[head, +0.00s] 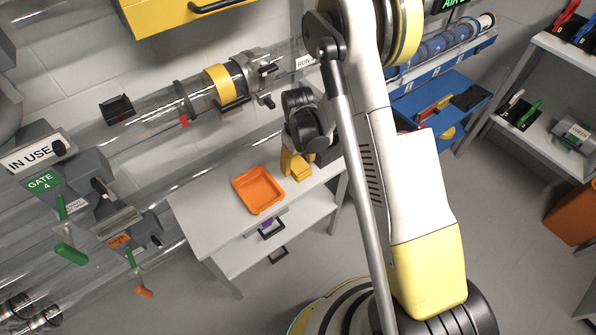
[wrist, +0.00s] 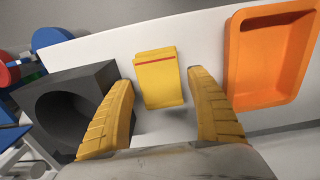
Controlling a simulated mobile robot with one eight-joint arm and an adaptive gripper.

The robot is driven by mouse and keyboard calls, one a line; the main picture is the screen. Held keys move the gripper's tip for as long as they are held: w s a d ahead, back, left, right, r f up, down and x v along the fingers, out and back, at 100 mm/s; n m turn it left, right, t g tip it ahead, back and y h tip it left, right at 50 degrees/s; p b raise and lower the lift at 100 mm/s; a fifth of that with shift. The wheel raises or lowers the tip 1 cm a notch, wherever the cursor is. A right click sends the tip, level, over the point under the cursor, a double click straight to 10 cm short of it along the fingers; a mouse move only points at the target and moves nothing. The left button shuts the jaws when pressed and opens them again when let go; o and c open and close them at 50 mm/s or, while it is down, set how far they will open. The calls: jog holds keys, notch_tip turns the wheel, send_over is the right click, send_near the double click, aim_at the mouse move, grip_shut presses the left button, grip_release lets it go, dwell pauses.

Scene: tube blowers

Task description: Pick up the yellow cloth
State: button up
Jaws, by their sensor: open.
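The yellow cloth (wrist: 158,80) shows in the wrist view as a folded rectangular pad with a red stripe near its far end. It lies on a white table top (wrist: 195,45). My gripper (wrist: 160,82) is open, with its two yellow fingers on either side of the cloth's near part in the picture. I cannot tell whether the fingers touch it or how high they are above it. In the head view my gripper (head: 296,165) points down over the white table (head: 215,226). The cloth cannot be told apart from the yellow fingers there.
An orange tray (wrist: 233,62) lies right of the cloth; it also shows in the head view (head: 258,190). A dark grey block with a round opening (wrist: 72,100) is on the left in the wrist view. Transparent tubes (head: 160,120) run behind the table.

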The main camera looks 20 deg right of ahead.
aim_at(298, 165)
jog(key=shift+f, duration=0.95)
jog(key=shift+r, duration=0.1)
jog(key=shift+c, duration=0.2)
jog(key=c, duration=0.8)
notch_tip(298, 165, up, 10)
jog(key=p, duration=0.4)
